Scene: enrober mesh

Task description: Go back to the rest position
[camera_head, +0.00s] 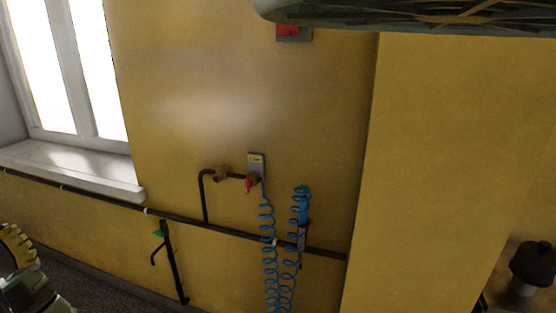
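I cannot make out my gripper in this view. No arm of mine that I can be sure of shows, so whether the gripper holds anything is hidden. The view faces a yellow wall (210,100) with pipework on it.
A window (95,70) with a pale sill (75,168) is at left. A dark pipe (200,222) runs along the wall. A blue coiled hose (268,255) hangs near a red-handled valve (249,185). A grey overhead tray (420,20) crosses the top right. A yellow-ribbed object (16,245) is at lower left.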

